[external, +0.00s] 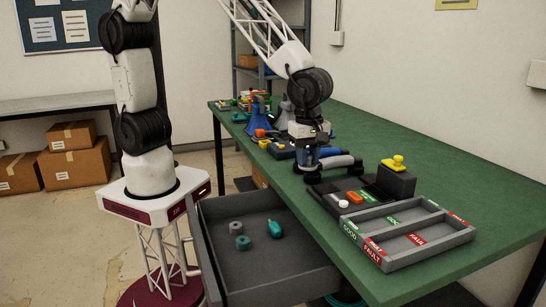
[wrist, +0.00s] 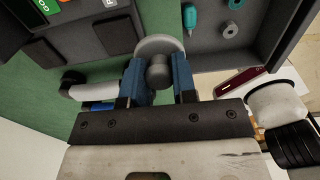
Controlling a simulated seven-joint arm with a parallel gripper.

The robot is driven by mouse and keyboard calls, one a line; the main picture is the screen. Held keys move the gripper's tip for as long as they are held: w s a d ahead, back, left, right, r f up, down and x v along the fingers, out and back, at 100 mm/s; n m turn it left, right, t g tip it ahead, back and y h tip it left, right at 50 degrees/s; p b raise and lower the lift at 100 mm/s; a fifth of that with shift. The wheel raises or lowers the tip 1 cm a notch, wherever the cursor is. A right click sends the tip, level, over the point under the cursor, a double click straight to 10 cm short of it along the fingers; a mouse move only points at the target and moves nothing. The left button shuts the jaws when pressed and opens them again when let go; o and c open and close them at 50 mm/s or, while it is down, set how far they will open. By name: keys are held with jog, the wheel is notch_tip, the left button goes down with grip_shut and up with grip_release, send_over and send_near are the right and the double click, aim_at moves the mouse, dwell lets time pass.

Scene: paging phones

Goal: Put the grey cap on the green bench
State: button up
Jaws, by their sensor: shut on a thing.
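My gripper (wrist: 158,75) has blue fingers closed on a grey round piece with a darker knob, which looks like the grey cap (wrist: 158,45). In the external view my gripper (external: 307,160) is low over the near edge of the green bench (external: 440,150), beside a grey and blue handset (external: 338,161). The cap cannot be made out clearly there, and whether it touches the bench cannot be told. The green bench top also shows in the wrist view (wrist: 60,60).
A divided grey tray (external: 450,238) and a black box with a yellow knob (external: 397,178) stand to the right. Clutter fills the bench's far end.

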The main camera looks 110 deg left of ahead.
jog(key=w+a+n, duration=0.1)
jog(key=a, duration=0.5)
jog(key=w+a+n, duration=0.1)
jog(key=a, duration=0.5)
jog(key=w+a+n, duration=0.1)
jog(key=a, duration=0.6)
jog(key=shift+w, duration=0.2)
jog(key=s+a+n, duration=0.3)
jog(key=s+a, duration=0.1)
jog(key=a, duration=1.3)
jog(key=s+a+n, duration=0.2)
jog(key=s+a, duration=0.2)
jog(key=a, duration=1.3)
jog(key=s+a+n, duration=0.3)
jog(key=s+a, duration=0.7)
jog(key=a, duration=0.4)
jog(key=f, duration=0.5)
jog(key=shift+w+d+f, duration=0.2)
jog(key=shift+w, duration=0.05)
jog(key=shift+a, duration=0.1)
jog(key=w+a, duration=0.3)
jog(key=a, duration=0.1)
jog(key=w+a+f, duration=0.1)
jog(key=w+a, duration=0.2)
jog(key=a, duration=0.1)
jog(key=w+a, duration=0.4)
jog(key=shift+a+f, duration=0.2)
jog(key=shift+f, duration=0.05)
